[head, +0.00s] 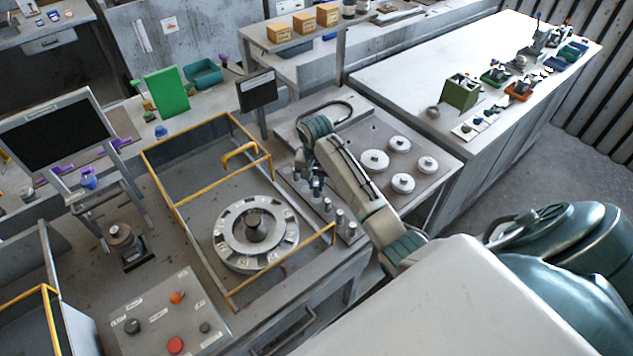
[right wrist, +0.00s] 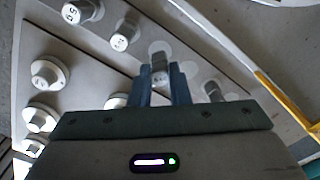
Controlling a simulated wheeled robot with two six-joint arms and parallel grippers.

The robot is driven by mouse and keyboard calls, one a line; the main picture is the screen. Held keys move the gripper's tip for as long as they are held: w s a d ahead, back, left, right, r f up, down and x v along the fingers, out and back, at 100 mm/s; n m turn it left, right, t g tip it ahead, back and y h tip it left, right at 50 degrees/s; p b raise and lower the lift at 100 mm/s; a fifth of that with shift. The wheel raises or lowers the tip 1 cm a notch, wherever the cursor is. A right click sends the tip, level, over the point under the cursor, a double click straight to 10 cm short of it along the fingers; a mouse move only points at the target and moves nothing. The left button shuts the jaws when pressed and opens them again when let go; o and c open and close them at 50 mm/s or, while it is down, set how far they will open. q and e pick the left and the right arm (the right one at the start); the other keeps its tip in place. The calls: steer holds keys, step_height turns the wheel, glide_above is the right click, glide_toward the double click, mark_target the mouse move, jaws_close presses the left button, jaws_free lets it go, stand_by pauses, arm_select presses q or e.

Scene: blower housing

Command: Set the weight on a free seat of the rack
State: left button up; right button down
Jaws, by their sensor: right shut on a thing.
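My right gripper (head: 316,190) is over the rack in the head view. In the right wrist view its blue fingers (right wrist: 164,88) are shut on a small metal weight (right wrist: 160,77) with a marked top. The rack (right wrist: 185,50) is the narrow plate beneath, with pale round patches beside the held weight. Two other weights, (right wrist: 78,12) and (right wrist: 124,36), stand at the upper left of this view. A further grey cylinder (right wrist: 212,91) is right of the fingers. I cannot tell whether the held weight touches the rack. My left gripper is not in view.
Several round, knobbed discs (head: 403,183) sit on a plate right of my arm. A yellow-railed tray (head: 190,222) with a ring-shaped fixture (head: 225,245) is left of the rack. A dark screen (head: 257,91) stands behind. A control panel (head: 150,318) is at the front.

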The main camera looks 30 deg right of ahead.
steer(key=shift+f, duration=0.7)
stand_by(0.5)
steer(key=shift+f, duration=0.25)
steer(key=c, duration=1.3)
jaws_free()
steer(key=shift+r, duration=3.75)
steer(key=shift+s+f, duration=0.1)
